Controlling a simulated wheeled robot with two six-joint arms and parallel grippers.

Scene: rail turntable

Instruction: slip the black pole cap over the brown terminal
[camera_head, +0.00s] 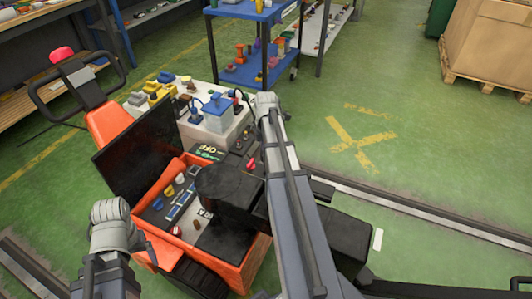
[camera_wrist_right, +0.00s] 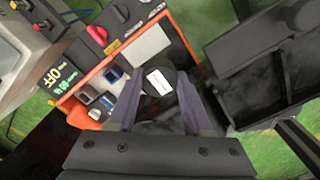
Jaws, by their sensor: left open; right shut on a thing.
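My right gripper (camera_wrist_right: 156,92) is shut on a round black piece (camera_wrist_right: 171,75) with a white patch on its face, which looks like the black pole cap. It is held above the open orange machine. In the head view my right arm hides the right gripper's fingertips. My left gripper (camera_head: 150,247) is open at the lower left, beside the machine's near edge, and seems empty. The orange machine (camera_head: 252,262) has an open compartment with small coloured parts inside.
A black panel (camera_head: 132,145) stands up at the compartment's left. A pale work surface (camera_head: 205,142) behind holds a blue-lidded container (camera_head: 217,118) and several small parts. A blue shelf trolley (camera_head: 247,75) stands farther back. Open green floor lies to the right, crossed by a rail (camera_head: 440,222).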

